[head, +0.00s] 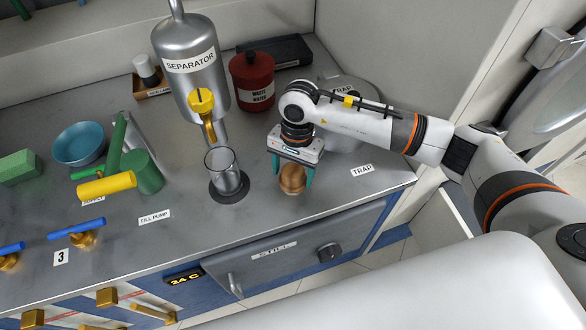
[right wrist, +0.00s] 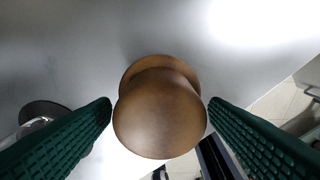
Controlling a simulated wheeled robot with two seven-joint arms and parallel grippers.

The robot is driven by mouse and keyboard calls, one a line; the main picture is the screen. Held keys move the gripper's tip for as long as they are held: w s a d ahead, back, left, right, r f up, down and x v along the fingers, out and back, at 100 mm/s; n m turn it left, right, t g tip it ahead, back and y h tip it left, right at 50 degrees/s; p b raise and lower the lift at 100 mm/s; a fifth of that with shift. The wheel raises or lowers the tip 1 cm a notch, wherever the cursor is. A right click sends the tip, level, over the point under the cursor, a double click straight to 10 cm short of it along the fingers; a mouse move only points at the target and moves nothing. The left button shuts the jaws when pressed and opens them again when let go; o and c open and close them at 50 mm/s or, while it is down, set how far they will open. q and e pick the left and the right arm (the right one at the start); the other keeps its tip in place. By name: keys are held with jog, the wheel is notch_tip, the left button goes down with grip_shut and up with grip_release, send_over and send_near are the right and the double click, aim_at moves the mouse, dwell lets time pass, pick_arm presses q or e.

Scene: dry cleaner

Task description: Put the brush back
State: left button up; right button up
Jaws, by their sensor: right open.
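A brown, rounded wooden knob-like piece (head: 292,178) is at the front right of the grey counter, below my right gripper (head: 291,181); I cannot tell whether it is the brush's handle. My right gripper (right wrist: 160,104) is open, with one green finger on each side of the piece and narrow gaps visible. No bristles show. My left gripper is not in view.
A glass mug (head: 222,172) on a dark disc stands just left of the gripper. Behind are the silver separator (head: 190,65), a red waste-water can (head: 251,80) and the round trap (head: 348,95). A small wooden holder (head: 152,90) with a white-and-black item stands at the back left.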

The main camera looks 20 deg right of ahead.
jog(key=shift+r, duration=0.3)
notch_tip(320, 180, up, 12)
jog(key=w+d+b, duration=0.1)
jog(key=b, duration=0.1)
jog(key=shift+w+d+f, duration=0.15)
jog(key=shift+w+f, duration=0.05)
jog(key=shift+f, duration=0.1)
